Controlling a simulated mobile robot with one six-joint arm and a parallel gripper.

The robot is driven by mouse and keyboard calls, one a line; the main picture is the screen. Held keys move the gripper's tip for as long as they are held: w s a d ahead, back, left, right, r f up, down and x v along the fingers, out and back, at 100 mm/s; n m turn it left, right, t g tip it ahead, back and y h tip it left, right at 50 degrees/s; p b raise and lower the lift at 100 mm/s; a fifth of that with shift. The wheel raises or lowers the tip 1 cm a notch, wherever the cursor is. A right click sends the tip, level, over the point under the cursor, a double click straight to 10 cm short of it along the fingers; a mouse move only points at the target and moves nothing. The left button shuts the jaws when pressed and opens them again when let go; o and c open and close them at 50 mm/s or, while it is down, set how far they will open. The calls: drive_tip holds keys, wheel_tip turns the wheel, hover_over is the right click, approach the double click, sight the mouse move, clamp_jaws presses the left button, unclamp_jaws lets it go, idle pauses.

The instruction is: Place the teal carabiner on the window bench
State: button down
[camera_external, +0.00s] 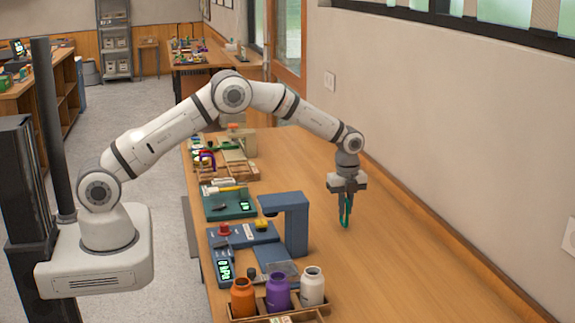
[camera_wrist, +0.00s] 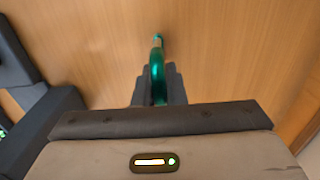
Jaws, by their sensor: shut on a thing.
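The teal carabiner (camera_external: 346,212) hangs upright from my gripper (camera_external: 346,192), above the wooden bench (camera_external: 400,252). The gripper is shut on it. In the wrist view the carabiner (camera_wrist: 158,75) shows as a green loop between the dark fingers (camera_wrist: 158,88), with bare wood beyond. I cannot tell for sure whether its lower end touches the bench top. The fingers hide part of it.
A blue arched device (camera_external: 290,215) stands left of my gripper. A wooden tray (camera_external: 322,312) with orange, purple and white bottles is at the front. A teal device (camera_external: 229,203) lies further left. The bench's right side is clear, up to the wall.

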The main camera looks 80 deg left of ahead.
drive_tip(key=shift+f, duration=0.3)
drive_tip(key=shift+f, duration=0.1)
drive_tip(key=c, duration=2)
unclamp_jaws()
drive_tip(key=shift+f, duration=0.1)
drive_tip(key=o, duration=0.5)
